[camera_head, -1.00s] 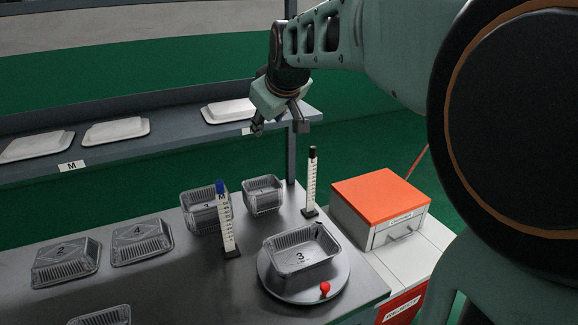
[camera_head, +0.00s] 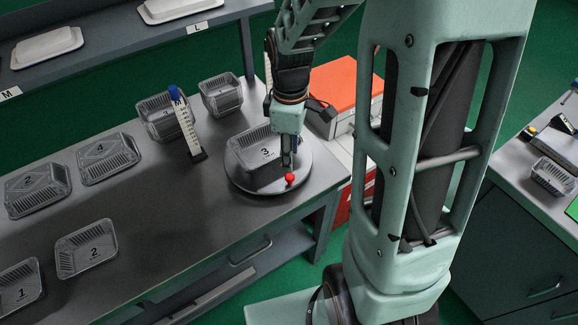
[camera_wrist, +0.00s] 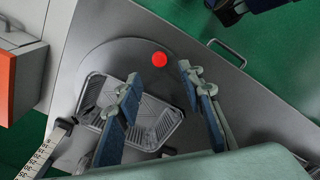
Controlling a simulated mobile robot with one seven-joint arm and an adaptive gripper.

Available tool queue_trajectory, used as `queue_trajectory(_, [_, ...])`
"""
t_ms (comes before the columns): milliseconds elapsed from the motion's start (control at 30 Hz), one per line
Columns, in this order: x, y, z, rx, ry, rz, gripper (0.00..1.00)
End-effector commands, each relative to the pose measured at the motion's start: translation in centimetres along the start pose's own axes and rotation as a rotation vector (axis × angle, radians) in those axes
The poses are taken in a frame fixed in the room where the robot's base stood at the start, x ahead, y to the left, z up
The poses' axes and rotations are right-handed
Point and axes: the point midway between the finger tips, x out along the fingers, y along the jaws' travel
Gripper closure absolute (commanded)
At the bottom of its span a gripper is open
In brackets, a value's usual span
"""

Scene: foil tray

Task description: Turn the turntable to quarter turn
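The turntable (camera_head: 307,168) is a round grey disc near the right end of the steel bench. A clear foil tray (camera_head: 253,168) marked 3 sits on it. A red knob (camera_head: 290,179) stands at the disc's near edge. My gripper (camera_head: 289,163) points down just above the knob. In the wrist view my gripper (camera_wrist: 159,75) is open, and the red knob (camera_wrist: 159,59) shows in the gap beyond the fingertips. Contact cannot be told. The fingers partly hide the tray (camera_wrist: 152,126) on the turntable (camera_wrist: 115,54).
A ruled post with a blue top (camera_head: 186,122) stands left of the turntable. Several other trays lie on the bench, including one marked 2 (camera_head: 86,248). An orange-topped box (camera_head: 334,92) stands behind at right. Bare bench (camera_head: 170,215) lies to the left.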

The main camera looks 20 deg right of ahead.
Motion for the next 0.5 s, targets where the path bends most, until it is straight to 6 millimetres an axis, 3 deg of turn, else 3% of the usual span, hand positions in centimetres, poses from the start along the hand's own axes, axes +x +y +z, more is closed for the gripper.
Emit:
queue_trajectory(233, [5.0,-0.1,0.1,0.002,-0.002,-0.004,0.64])
queue_trajectory(500, [7.6,0.0,0.0,0.002,0.000,-0.001,0.64])
